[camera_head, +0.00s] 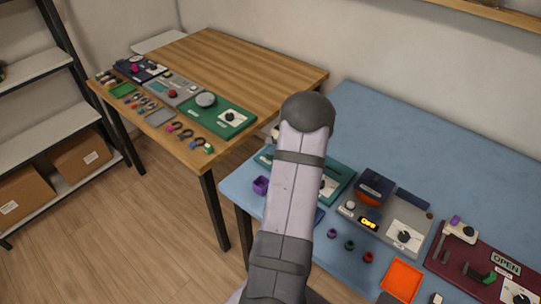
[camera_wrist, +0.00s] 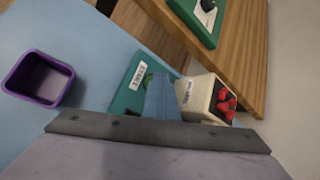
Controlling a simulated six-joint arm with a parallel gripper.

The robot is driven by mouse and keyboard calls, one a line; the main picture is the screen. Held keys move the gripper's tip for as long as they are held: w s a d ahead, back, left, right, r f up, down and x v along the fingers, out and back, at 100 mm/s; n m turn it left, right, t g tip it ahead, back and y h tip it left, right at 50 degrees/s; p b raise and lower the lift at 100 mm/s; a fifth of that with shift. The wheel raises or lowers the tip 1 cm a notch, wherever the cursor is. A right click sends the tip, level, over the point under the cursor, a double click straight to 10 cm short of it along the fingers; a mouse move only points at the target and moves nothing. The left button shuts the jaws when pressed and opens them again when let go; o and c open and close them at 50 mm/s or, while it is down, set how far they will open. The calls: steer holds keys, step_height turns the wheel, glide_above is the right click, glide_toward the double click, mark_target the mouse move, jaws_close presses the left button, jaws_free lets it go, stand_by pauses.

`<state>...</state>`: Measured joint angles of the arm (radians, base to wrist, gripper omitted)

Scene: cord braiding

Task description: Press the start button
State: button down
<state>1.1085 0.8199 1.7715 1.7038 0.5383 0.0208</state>
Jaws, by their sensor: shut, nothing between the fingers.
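No button that I can read as "start" shows in either view. A teal board (camera_head: 340,172) on the blue table is partly hidden behind my arm; a teal board with a small white label (camera_wrist: 128,97) also shows in the wrist view. Beside it there is a cream box (camera_wrist: 197,93) with red pieces on top and a label too blurred to read.
A purple open cup (camera_wrist: 36,79) stands on the blue table (camera_head: 400,130). An orange tray (camera_head: 402,280), several small cups and a maroon board (camera_head: 465,262) lie to the right. A wooden table (camera_head: 235,65) with more boards stands at left. The blue table's back is clear.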

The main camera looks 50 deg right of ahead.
steer(key=shift+r, duration=0.1)
steer(key=shift+r+p, duration=0.4)
steer(key=shift+r, duration=0.3)
step_height(320, 180, up, 5)
steer(key=p, duration=0.3)
stand_by(0.5)
stand_by(0.5)
